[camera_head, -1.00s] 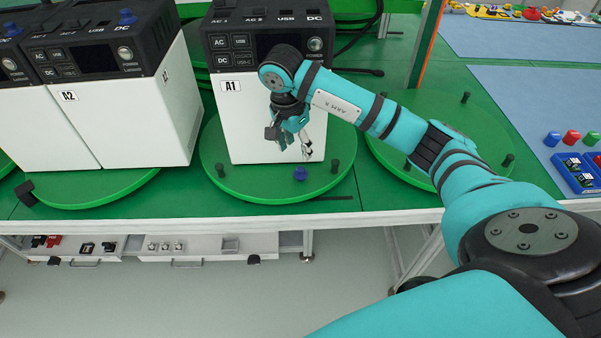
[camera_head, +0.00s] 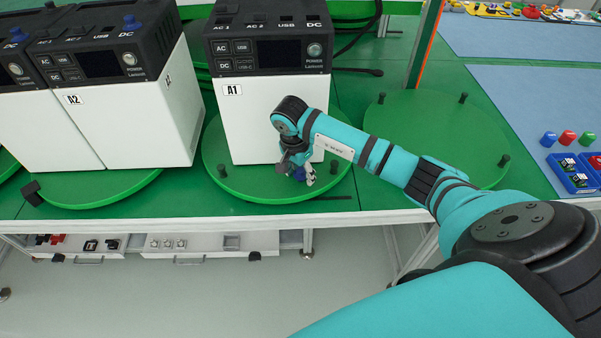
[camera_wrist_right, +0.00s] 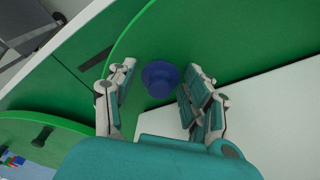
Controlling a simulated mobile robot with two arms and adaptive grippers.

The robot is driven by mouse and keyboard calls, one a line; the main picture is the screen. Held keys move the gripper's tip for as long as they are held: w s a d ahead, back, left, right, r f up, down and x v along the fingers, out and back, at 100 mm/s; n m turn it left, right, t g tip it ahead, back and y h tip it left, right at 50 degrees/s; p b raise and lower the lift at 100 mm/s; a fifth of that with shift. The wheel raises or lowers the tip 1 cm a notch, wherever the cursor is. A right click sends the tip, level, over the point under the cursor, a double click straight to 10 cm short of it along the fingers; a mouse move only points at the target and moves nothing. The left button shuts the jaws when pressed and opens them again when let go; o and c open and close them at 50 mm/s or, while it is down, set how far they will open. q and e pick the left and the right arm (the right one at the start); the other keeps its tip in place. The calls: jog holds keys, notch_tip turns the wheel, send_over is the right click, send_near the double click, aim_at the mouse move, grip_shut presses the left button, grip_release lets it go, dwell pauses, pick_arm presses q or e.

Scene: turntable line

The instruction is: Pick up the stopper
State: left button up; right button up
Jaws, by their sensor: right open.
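The blue stopper (camera_wrist_right: 160,78) stands on the green turntable (camera_wrist_right: 125,42) in the right wrist view, between the two open fingers of my right gripper (camera_wrist_right: 156,90). Both fingers appear apart from it. In the head view my right gripper (camera_head: 304,176) is low over the front of the turntable (camera_head: 235,188), before the white unit A1 (camera_head: 262,125). There the stopper is mostly hidden by the gripper. My left gripper is not in view.
Black pegs (camera_head: 222,170) stand on the turntable rim. Unit A1's white wall rises close behind the gripper. Unit A2 (camera_head: 120,125) stands to the left. An empty green turntable (camera_head: 430,130) is at right, and blue trays (camera_head: 575,175) with coloured parts lie beyond it.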

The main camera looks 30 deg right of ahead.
jog(key=c, duration=0.7)
jog(key=shift+r, duration=0.1)
jog(key=shift+r, duration=0.45)
notch_tip(320, 180, up, 2)
jog(key=shift+r+b, duration=0.2)
jog(key=shift+b, duration=0.5)
jog(key=s+a+b, duration=0.1)
jog(key=s, duration=0.4)
jog(key=s+a+r+b, duration=0.1)
jog(key=s, duration=0.4)
jog(key=s+a+b, duration=0.1)
jog(key=s, duration=0.4)
jog(key=shift+s+r, duration=0.3)
jog(key=shift+s, duration=0.1)
